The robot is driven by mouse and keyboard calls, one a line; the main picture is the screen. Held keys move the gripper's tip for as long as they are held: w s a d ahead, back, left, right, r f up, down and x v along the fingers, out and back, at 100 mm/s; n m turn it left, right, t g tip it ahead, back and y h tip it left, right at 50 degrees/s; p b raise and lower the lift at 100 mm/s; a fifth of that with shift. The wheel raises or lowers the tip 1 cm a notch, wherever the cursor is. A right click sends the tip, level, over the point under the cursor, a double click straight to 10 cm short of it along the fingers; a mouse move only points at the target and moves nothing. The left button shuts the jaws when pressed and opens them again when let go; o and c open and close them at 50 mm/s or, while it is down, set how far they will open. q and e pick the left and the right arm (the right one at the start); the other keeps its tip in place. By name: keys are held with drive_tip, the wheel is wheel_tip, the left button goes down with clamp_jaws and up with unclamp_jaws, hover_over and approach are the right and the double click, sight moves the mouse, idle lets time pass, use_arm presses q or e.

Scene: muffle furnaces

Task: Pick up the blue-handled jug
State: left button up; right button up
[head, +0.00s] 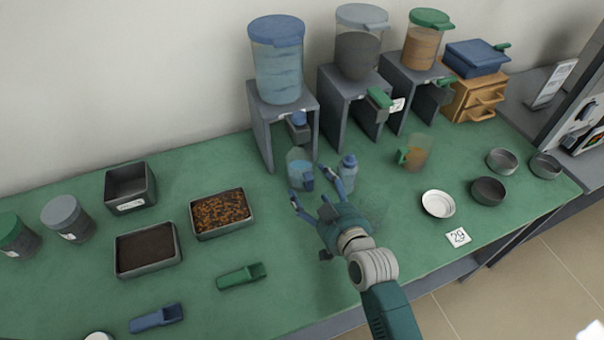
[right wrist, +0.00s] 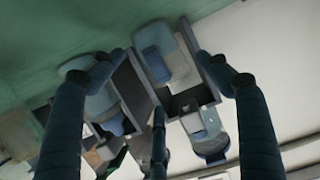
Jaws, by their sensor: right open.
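The blue-handled jug (head: 297,161) is clear with a blue handle and stands upright on the green bench, in front of the left dispenser. My right gripper (head: 309,184) is open, its fingers spread on either side of the jug's handle. In the right wrist view the jug (right wrist: 182,62) shows between the two spread fingers of my right gripper (right wrist: 157,66), its blue handle facing the camera. I see no grip on it; whether a finger touches it I cannot tell. My left gripper is not in view.
A blue-capped bottle (head: 348,174) stands close to the right of my right finger. The blue-lidded dispenser (head: 277,65) on its grey stand is behind the jug. Trays (head: 148,262) and scoops (head: 241,277) lie left.

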sight(306, 176)
drive_tip(key=shift+w+a+f, duration=0.1)
drive_tip(key=shift+w+a, duration=0.05)
drive_tip(key=shift+w, duration=0.2)
drive_tip(key=shift+w+a, duration=0.1)
drive_tip(key=shift+w, duration=0.15)
drive_tip(key=p+x, duration=0.1)
drive_tip(key=x, duration=0.3)
drive_tip(key=shift+w+a, duration=0.15)
drive_tip(key=shift+w+f, duration=0.15)
drive_tip(key=shift+w, duration=0.05)
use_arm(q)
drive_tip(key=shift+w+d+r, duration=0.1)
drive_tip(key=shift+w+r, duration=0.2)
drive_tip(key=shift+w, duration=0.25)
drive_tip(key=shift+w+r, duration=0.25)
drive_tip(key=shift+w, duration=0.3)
use_arm(e)
drive_tip(key=c, duration=0.6)
drive_tip(key=shift+s+f, duration=0.1)
drive_tip(key=c, duration=1.3)
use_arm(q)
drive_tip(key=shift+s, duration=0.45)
use_arm(e)
clamp_jaws()
